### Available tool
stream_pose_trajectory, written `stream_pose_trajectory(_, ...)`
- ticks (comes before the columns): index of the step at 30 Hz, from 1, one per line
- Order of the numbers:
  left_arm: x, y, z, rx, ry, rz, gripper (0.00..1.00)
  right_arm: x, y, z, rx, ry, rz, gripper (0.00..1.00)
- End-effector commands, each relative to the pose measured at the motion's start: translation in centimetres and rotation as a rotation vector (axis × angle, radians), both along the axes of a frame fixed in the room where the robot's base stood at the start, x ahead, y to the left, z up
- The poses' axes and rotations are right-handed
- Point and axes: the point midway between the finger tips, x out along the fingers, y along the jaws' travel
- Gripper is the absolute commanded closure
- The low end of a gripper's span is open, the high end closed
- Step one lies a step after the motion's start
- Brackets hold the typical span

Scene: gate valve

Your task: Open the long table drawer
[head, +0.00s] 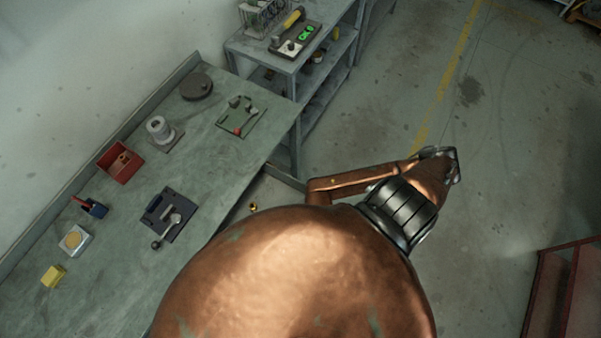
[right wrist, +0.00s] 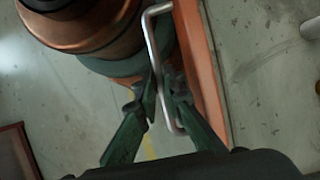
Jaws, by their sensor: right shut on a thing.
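In the right wrist view, the drawer front (right wrist: 208,75) is an orange strip running from top to bottom, right of my right gripper. A bent silver handle (right wrist: 150,38) stands out from its left side. My right gripper (right wrist: 157,85) has dark green fingers on both sides of the handle's bar and is shut on it. In the head view, my large copper-coloured body and arm parts cover the near middle, and I cannot make out the handle or the right gripper there. How far the drawer stands out cannot be told. My left gripper is not in view.
A long grey-green table (head: 105,280) fills the left of the head view. It bears a red bin (head: 119,162), a grey cylinder (head: 159,129) and several small parts. A shelf unit (head: 320,85) stands behind it. A red frame (head: 545,290) stands at lower right; open floor (head: 500,170) lies between.

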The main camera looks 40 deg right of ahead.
Motion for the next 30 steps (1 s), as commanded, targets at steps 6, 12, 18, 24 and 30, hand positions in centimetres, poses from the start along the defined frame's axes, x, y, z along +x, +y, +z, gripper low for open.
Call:
stream_pose_trajectory(6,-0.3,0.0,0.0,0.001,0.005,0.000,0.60,0.1,0.2,0.1,0.005,-0.001,0.001,0.84)
stream_pose_trajectory(12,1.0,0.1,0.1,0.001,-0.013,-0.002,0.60,0.1,0.1,0.1,0.003,-0.001,0.002,0.84)
stream_pose_trajectory(18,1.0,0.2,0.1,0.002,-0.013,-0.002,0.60,0.3,-0.4,1.3,0.001,-0.004,0.004,0.84)
stream_pose_trajectory(24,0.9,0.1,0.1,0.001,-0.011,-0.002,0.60,0.7,-1.9,4.9,-0.001,-0.005,0.006,0.84)
stream_pose_trajectory(30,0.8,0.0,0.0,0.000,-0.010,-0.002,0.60,1.2,-3.4,8.6,-0.001,-0.003,0.003,0.84)
